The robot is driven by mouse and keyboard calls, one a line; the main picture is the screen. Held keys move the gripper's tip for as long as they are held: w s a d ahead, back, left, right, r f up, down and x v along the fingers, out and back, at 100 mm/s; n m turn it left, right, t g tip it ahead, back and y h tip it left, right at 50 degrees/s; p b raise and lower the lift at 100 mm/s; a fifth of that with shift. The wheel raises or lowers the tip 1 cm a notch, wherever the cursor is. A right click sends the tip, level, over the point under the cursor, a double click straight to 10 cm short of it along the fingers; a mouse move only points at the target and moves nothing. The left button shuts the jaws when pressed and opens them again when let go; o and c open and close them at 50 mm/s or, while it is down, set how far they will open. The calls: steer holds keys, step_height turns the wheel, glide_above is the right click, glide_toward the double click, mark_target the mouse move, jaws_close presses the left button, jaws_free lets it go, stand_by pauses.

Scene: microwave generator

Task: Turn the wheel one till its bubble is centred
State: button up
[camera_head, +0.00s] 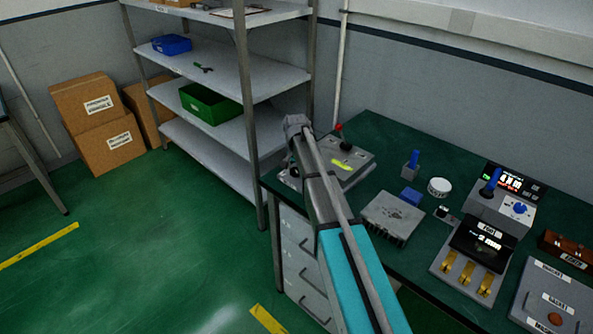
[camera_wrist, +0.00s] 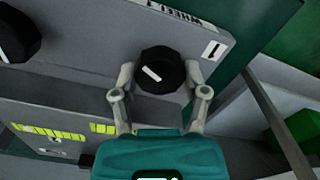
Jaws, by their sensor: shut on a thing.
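In the wrist view a black knob, wheel one (camera_wrist: 162,70), with a white pointer line stands on a grey panel (camera_wrist: 95,70) beside a white label reading 1 (camera_wrist: 213,50). My gripper (camera_wrist: 160,82) has its two fingers closed on either side of this knob. A second black knob (camera_wrist: 16,36) is at the left edge, clear of the fingers. Yellow-green level vials (camera_wrist: 50,132) and (camera_wrist: 103,128) show below; my gripper body partly covers the nearer one, and I cannot make out its bubble. In the head view the grey unit (camera_head: 352,158) is partly behind my arm.
A red-topped lever (camera_head: 339,130) rises from the grey unit. Shelving (camera_head: 247,80) stands close behind and left of my arm.

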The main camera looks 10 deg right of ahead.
steer(key=shift+w+m, duration=0.2)
steer(key=shift+m, duration=0.3)
steer(key=o, duration=1.1)
steer(key=shift+o, duration=0.2)
steer(key=shift+s, duration=0.1)
